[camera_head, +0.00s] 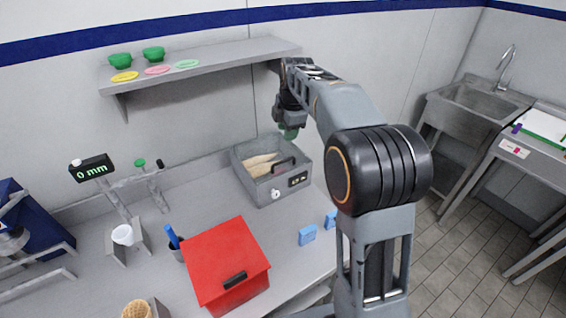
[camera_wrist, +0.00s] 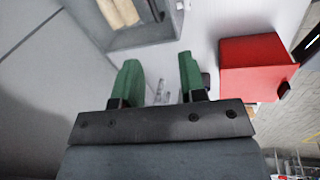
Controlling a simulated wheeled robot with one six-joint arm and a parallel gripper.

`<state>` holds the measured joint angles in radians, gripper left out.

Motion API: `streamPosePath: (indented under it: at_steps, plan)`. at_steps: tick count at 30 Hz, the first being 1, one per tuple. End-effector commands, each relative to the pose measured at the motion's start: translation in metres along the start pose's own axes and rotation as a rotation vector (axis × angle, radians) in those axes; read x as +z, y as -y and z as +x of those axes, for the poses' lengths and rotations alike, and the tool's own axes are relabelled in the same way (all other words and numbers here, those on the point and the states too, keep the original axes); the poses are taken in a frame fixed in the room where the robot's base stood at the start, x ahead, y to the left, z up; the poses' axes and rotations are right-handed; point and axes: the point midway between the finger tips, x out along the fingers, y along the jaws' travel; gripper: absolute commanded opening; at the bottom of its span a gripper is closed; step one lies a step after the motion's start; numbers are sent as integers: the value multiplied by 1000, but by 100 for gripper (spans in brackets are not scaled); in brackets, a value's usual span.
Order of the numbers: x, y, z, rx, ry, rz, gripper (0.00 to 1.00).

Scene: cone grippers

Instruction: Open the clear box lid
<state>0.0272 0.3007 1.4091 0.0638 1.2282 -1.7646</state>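The grey box (camera_head: 262,194) stands on the counter against the back wall, with pale cones (camera_head: 260,163) inside. Its clear top lets the cones show; a dark handle (camera_head: 284,163) lies across the top near the front right, and the lid looks shut. The box also shows at the top of the wrist view (camera_wrist: 147,38). My gripper (camera_head: 289,132) is above the box's back right side, apart from the handle. In the wrist view its two green fingers (camera_wrist: 160,78) are spread with nothing between them.
A wall shelf (camera_head: 210,65) with green bowls and coloured discs is above the box's left. A red box (camera_head: 225,262) stands on the counter in front, near blue blocks (camera_head: 307,235). A cup (camera_head: 122,235) and digital display (camera_head: 92,168) are at left.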

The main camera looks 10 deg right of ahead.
Motion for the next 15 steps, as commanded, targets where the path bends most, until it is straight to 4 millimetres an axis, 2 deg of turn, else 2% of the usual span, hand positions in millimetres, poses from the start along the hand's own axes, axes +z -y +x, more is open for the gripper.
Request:
streamPosePath:
  at_steps: [1,6,11,15]
  plan:
    - [2,-6,7,-7,-3,-47,38]
    - [3,-17,18,-16,-10,-148,38]
    - [2,-18,35,-21,-12,-169,38]
    - [2,-18,60,-22,-13,-169,38]
